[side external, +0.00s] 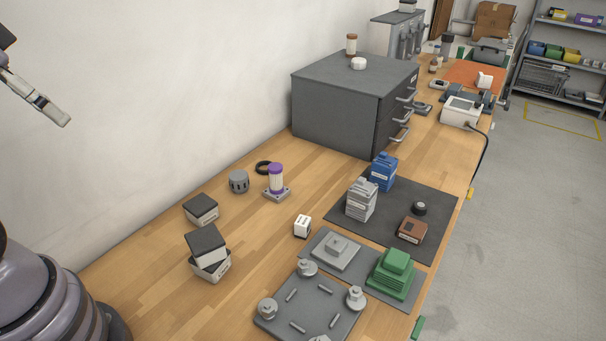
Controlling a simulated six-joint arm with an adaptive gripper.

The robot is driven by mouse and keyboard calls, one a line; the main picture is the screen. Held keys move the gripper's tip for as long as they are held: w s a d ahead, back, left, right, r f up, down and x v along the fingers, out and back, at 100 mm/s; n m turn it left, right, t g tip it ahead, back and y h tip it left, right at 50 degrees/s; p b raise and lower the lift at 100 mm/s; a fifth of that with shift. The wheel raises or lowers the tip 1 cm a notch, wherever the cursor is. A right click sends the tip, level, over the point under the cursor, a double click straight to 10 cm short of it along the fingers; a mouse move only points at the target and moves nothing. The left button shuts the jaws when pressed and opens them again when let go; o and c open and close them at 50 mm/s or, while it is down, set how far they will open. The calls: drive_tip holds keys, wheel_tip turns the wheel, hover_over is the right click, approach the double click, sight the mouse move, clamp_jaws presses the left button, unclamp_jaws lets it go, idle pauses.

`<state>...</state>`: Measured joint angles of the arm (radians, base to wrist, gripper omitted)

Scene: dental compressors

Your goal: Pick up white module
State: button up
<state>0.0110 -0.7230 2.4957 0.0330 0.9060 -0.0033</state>
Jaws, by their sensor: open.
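A small white block with dark markings (302,227), which looks like the white module, stands on the wooden bench near the middle of the view. It sits just left of the grey mat. My gripper (62,118) is at the upper left, in front of the white wall, high above the bench and far from the block. It is open, and nothing shows in it. Part of it is cut off by the left edge of the frame.
White boxes with dark lids (207,251) stand left of the block. A purple-capped cylinder (276,179) stands behind it. A grey drawer cabinet (335,112) stands farther back.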

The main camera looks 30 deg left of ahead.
drive_tip(key=w+a+f+m+g+y, duration=0.45)
drive_tip(key=w+f+m+y, duration=0.2)
drive_tip(key=w+m, duration=0.2)
drive_tip(key=m+t+h, duration=0.4)
drive_tip(key=m+t, duration=0.8)
drive_tip(key=m, duration=1.3)
hover_over(302, 222)
drive_tip(key=s+d, duration=0.2)
drive_tip(key=s, duration=0.8)
drive_tip(key=shift+n, duration=0.25)
wheel_tip(302, 222, down, 27)
drive_tip(key=shift+w, duration=0.1)
drive_tip(key=x, duration=0.7)
drive_tip(key=shift+w+f, duration=0.3)
drive_tip(key=shift+x, duration=3.05)
drive_tip(key=shift+s, duration=0.1)
clamp_jaws()
